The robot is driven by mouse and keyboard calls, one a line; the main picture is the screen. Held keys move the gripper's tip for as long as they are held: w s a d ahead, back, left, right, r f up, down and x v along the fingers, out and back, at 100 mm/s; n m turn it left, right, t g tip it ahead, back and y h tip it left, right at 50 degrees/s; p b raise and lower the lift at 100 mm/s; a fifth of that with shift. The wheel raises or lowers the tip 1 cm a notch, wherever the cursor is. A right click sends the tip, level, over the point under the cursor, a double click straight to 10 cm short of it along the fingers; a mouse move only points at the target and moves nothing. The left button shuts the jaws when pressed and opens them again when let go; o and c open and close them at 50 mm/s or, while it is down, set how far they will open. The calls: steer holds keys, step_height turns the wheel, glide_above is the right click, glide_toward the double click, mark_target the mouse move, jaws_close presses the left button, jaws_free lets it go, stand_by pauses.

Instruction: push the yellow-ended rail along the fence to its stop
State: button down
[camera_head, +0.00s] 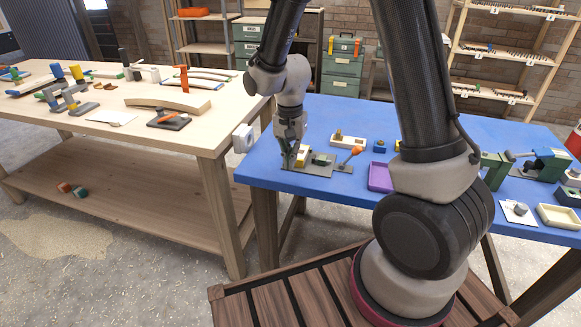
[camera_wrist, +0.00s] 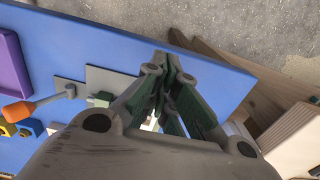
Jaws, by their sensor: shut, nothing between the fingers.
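My gripper (camera_head: 289,158) points down at the left end of a grey plate (camera_head: 318,170) on the blue table. It is shut with nothing between its fingers. A small pale piece with yellow on it (camera_head: 302,152), likely the yellow-ended rail, sits just right of the fingers. Whether they touch it I cannot tell. A dark green block (camera_head: 322,159) is further right on the plate. The fence and the stop are not clear to make out. In the wrist view my gripper (camera_wrist: 168,76) covers most of the plate (camera_wrist: 108,80), and the rail is largely hidden.
An orange-handled lever (camera_head: 351,155) rises at the plate's right end. A purple tray (camera_head: 380,177) and a pale tray with a brass-coloured piece (camera_head: 348,140) stand nearby.

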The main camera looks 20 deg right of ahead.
step_height(320, 180, up, 5)
steer(key=shift+f, duration=0.1)
steer(key=c, duration=2.2)
jaws_free()
